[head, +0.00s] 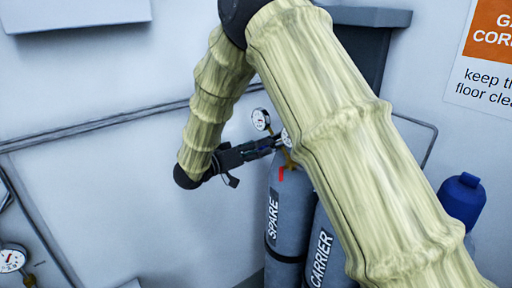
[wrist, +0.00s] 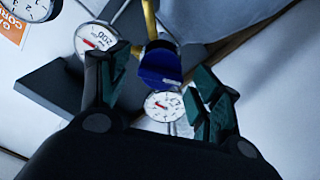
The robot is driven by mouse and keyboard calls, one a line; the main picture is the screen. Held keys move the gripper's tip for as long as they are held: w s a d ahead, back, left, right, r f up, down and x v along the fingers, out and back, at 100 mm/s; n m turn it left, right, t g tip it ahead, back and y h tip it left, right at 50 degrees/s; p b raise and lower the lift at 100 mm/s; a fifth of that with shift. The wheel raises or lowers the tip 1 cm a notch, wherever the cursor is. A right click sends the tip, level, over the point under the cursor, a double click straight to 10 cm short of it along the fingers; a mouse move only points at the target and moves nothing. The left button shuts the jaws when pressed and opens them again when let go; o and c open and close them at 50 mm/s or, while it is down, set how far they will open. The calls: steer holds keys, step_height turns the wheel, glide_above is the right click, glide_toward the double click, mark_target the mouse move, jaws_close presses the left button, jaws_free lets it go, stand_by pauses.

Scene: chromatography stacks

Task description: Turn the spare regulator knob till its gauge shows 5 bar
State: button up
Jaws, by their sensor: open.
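The spare cylinder (head: 286,205) is grey, stands upright and is marked SPARE. My gripper (head: 270,146) reaches from the left to the regulator at its top. In the wrist view the blue regulator knob (wrist: 160,66) lies between the spread fingers of my gripper (wrist: 163,66), with gaps at both sides. A gauge marked 200 (wrist: 96,38) is behind the left finger. A second gauge (wrist: 163,105) sits just below the knob; its reading is too small to tell. In the head view one gauge (head: 261,119) shows above my gripper; my arm partly hides another.
The carrier cylinder (head: 322,252) stands close to the right of the spare one, partly behind my arm. A blue-topped cylinder (head: 462,200) is at the right. Another gauge (head: 12,258) is at the far left.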

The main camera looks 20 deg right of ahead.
steer(key=c, duration=1)
steer(key=shift+c, duration=0.2)
steer(key=shift+f+b, duration=0.1)
steer(key=shift+b, duration=0.3)
steer(key=shift+m+b, duration=0.9)
steer(key=shift+b, duration=0.15)
